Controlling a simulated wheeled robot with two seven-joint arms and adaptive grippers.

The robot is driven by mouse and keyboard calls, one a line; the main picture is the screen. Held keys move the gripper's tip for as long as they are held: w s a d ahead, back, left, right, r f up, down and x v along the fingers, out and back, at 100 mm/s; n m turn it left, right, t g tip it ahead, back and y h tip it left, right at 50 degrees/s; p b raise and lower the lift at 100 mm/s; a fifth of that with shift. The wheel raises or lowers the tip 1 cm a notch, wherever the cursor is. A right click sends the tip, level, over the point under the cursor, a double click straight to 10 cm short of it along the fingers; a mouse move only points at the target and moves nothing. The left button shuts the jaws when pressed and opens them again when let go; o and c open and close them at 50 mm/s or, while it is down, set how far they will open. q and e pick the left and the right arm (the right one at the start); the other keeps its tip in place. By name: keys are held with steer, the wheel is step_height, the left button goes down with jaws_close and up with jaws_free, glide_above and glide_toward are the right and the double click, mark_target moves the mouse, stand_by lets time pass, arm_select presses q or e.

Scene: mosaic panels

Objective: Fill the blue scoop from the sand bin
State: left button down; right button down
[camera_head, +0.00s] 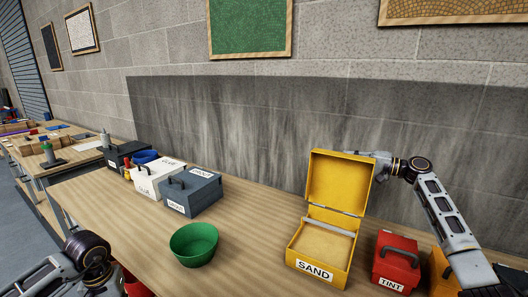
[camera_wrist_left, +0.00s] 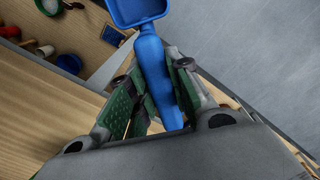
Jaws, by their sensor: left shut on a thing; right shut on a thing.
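The yellow sand bin (camera_head: 318,268), labelled SAND, stands on the table with its lid (camera_head: 338,183) raised and pale sand (camera_head: 322,243) inside. My right gripper (camera_head: 376,157) is at the upper right edge of the lid, shut on it; its fingertips are partly hidden behind the lid. The blue scoop (camera_wrist_left: 140,12) shows in the left wrist view, its handle between the green-padded fingers of my left gripper (camera_wrist_left: 153,92), which is shut on it. The scoop's bowl is partly cut off by the frame top.
A green bowl (camera_head: 194,246) stands left of the bin. A red TINT box (camera_head: 397,262) and an orange box (camera_head: 444,272) stand to its right. Grey (camera_head: 192,192), white (camera_head: 158,178) and black (camera_head: 127,154) boxes stand further back left. The table between bowl and bin is clear.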

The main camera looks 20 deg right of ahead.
arm_select(q)
steer(key=shift+r, duration=0.35)
arm_select(e)
steer(key=shift+w+d+f+m, duration=0.3)
steer(key=shift+w+d+m, duration=0.15)
steer(key=shift+d, duration=0.1)
steer(key=c, duration=1.6)
jaws_free()
steer(key=shift+o, duration=0.6)
steer(key=shift+s+d, duration=0.15)
steer(key=v, duration=1.1)
steer(key=shift+s, duration=0.3)
steer(key=shift+d+r, duration=0.1)
steer(key=shift+d, duration=0.05)
arm_select(q)
steer(key=shift+r+p, duration=0.2)
steer(key=shift+p, duration=0.25)
arm_select(e)
steer(key=shift+r, duration=0.2)
